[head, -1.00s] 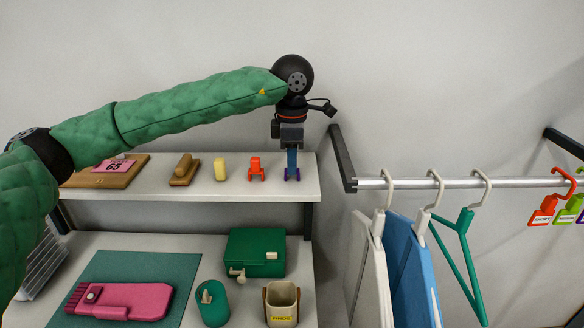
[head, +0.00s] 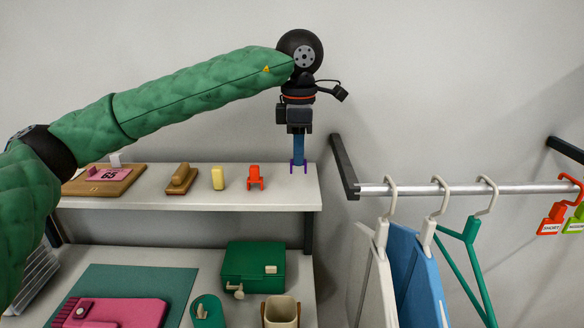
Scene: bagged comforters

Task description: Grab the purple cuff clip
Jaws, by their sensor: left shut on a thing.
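The purple cuff clip (head: 299,167) shows as small purple edges at the right end of the upper shelf. My left gripper (head: 298,158) points straight down there, with its blue fingers shut on the clip. The fingers hide most of the clip, and I cannot tell whether it still touches the shelf. A red clip (head: 255,177) of similar shape stands on the shelf just to the left, apart from the gripper. My right gripper is not in view.
The upper shelf (head: 225,200) also holds a yellow block (head: 218,179), a wooden brush (head: 181,179) and a clipboard (head: 105,182). A black rail bracket (head: 343,168) and hanger rail (head: 455,189) stand close to the right. A green box (head: 253,268) sits below.

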